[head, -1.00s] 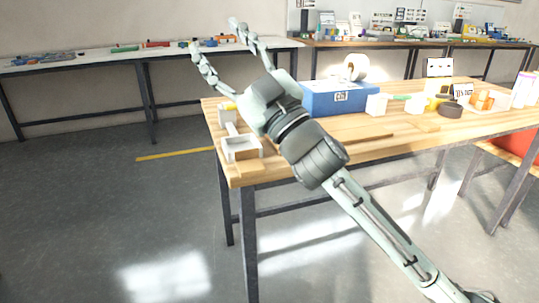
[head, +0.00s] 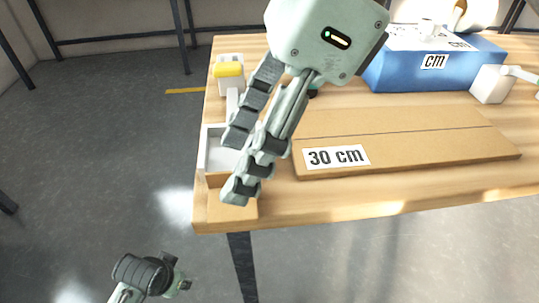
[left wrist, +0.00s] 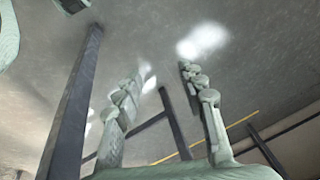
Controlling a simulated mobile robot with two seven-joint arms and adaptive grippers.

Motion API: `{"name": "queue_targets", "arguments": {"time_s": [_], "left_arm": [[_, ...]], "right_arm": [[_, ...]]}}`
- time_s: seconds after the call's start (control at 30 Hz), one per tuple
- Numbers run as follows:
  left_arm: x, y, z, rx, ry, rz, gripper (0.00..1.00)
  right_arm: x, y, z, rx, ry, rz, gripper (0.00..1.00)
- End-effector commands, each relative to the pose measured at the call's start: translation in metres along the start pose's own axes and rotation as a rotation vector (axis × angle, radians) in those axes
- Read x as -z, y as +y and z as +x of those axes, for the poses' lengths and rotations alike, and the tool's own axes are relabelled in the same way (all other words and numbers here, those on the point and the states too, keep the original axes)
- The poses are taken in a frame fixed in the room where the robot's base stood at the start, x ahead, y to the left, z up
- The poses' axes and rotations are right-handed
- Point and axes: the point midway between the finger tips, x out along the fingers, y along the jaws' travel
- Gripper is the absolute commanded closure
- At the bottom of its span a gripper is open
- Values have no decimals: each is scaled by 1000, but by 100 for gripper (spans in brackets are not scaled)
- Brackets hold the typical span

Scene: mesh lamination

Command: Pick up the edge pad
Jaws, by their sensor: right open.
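A small tan block (head: 230,206), which looks like the edge pad, lies at the front left corner of the wooden table, just in front of a white open tray (head: 212,152). My right gripper (head: 238,165) is open above the tray and the block, its fingers pointing down. The fingers cover part of both, and I cannot tell whether a fingertip touches the block. My left gripper (left wrist: 160,80) is open and empty in the left wrist view, with floor and table legs beyond it.
A flat cardboard piece (head: 410,140) labelled 30 cm lies right of the right gripper. Behind it are a blue box (head: 440,72) and a white block (head: 491,85). A yellow-topped white item (head: 229,72) stands behind the tray.

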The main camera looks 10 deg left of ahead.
Motion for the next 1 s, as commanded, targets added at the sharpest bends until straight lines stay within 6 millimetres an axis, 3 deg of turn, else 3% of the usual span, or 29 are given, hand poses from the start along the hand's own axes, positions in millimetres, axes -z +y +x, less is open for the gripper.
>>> {"name": "queue_targets", "arguments": {"time_s": [0.17,0.7,1.0], "left_arm": [[0,-1,-4,1,-1,-1,60],[-1,0,11,-4,-5,-1,60],[0,2,12,-7,-3,-2,60]], "right_arm": [[16,-7,5,41,85,-28,47],[24,-9,71,37,81,-25,47],[25,-9,76,40,81,-25,48]]}}
